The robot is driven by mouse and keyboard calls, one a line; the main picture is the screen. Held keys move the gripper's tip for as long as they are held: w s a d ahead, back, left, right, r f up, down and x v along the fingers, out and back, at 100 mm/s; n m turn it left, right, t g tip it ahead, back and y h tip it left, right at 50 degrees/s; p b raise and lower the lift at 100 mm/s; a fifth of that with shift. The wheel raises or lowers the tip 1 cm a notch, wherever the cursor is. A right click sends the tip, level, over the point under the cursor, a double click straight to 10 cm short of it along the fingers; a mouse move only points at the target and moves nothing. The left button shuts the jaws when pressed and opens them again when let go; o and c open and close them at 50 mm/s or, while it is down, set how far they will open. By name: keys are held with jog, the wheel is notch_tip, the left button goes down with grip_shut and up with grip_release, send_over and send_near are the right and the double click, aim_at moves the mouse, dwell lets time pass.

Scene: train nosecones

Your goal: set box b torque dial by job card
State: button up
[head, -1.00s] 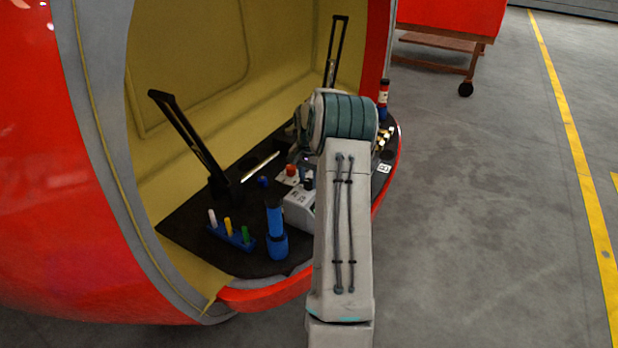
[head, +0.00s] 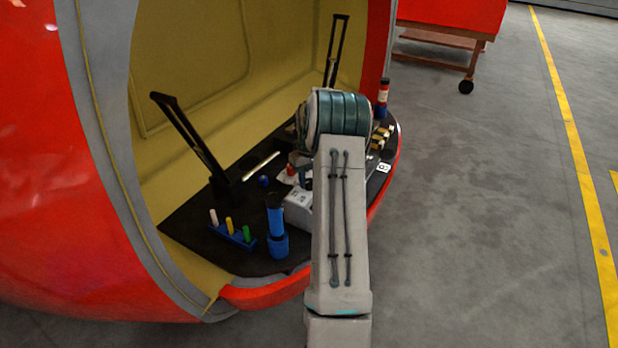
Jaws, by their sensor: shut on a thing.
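A pale grey box (head: 297,204) with a small dark-marked label stands on the black shelf, partly behind my arm. Behind it is a whitish unit with a red knob (head: 291,169), also partly covered. A small white tag with a dark mark (head: 384,167) lies at the shelf's right edge. I cannot tell which of these is box b; no torque dial or job card can be made out. My arm reaches over the shelf, and its wrist hides my gripper and whatever is at it.
The black shelf (head: 190,232) sits inside the red nosecone (head: 40,200). It carries a blue rack with three coloured pegs (head: 232,236), a blue cylinder in a holder (head: 276,228), black upright frames (head: 190,138) and a red-topped bottle (head: 383,98). Floor at right is clear.

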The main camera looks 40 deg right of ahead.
jog(key=shift+n, duration=2.3)
jog(key=o, duration=1)
jog(key=shift+c, duration=0.2)
notch_tip(320, 180, up, 14)
jog(key=shift+p, duration=0.3)
jog(key=shift+a+f, duration=0.1)
